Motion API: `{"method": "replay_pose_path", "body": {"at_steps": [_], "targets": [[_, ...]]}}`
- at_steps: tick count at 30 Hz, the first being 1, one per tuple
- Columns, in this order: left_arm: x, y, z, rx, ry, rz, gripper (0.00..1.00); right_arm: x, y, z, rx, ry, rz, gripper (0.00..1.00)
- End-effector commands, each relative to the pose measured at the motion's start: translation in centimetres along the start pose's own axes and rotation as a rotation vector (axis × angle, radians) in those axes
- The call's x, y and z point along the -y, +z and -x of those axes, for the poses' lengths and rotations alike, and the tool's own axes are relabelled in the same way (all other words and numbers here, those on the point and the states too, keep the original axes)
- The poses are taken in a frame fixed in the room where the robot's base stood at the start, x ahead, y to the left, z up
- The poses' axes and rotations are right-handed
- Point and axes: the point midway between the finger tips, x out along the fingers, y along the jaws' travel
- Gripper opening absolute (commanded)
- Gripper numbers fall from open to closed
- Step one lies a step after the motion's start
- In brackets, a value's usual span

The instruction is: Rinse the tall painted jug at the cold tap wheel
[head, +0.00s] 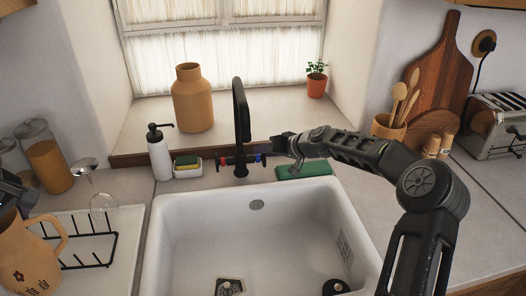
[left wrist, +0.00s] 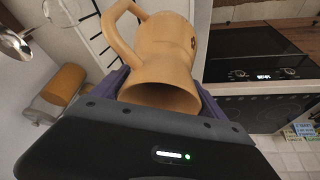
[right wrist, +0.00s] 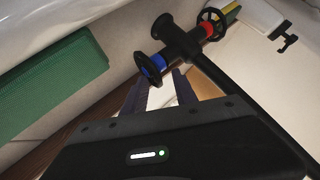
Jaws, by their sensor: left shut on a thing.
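The tall painted jug (head: 25,262), tan with dark flower marks, is at the far left of the head view. My left gripper (head: 14,196) is shut on it; the left wrist view shows the jug (left wrist: 165,62) between the purple fingers, its mouth towards the camera. The black tap (head: 240,125) stands behind the sink. Its blue-marked cold wheel (right wrist: 150,68) lies just beyond my right gripper's fingertips in the right wrist view. My right gripper (head: 280,146) is open and empty, beside the blue wheel. The red-marked wheel (right wrist: 211,27) is on the tap's other side.
The white sink (head: 180,215) is below the tap, with small dark items inside. A drying rack (head: 75,255) stands left. A soap bottle (head: 159,152), a sponge holder (head: 187,170) and a green sponge (head: 303,170) sit near the tap. A plain vase (head: 192,100) is on the sill.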

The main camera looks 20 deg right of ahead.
Motion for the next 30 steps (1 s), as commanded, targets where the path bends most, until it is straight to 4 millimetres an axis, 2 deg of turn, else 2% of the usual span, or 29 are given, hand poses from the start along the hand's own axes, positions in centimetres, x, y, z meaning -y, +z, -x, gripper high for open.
{"method": "replay_pose_path", "body": {"at_steps": [5,10,24,30], "targets": [[0.0,0.0,0.0,-0.002,0.003,0.001,0.10,-0.2,-0.1,0.3,-0.002,0.003,0.000,0.34],[0.0,0.2,-0.6,-0.002,0.003,0.001,0.10,-0.3,-0.1,1.7,-0.004,0.004,0.000,0.34],[0.0,1.2,-3.1,-0.002,0.003,0.001,0.10,-0.3,0.1,9.9,-0.001,0.005,0.001,0.34],[0.0,1.4,-3.5,-0.002,0.003,0.001,0.10,-0.1,0.1,11.7,0.000,0.001,0.000,0.34]]}}
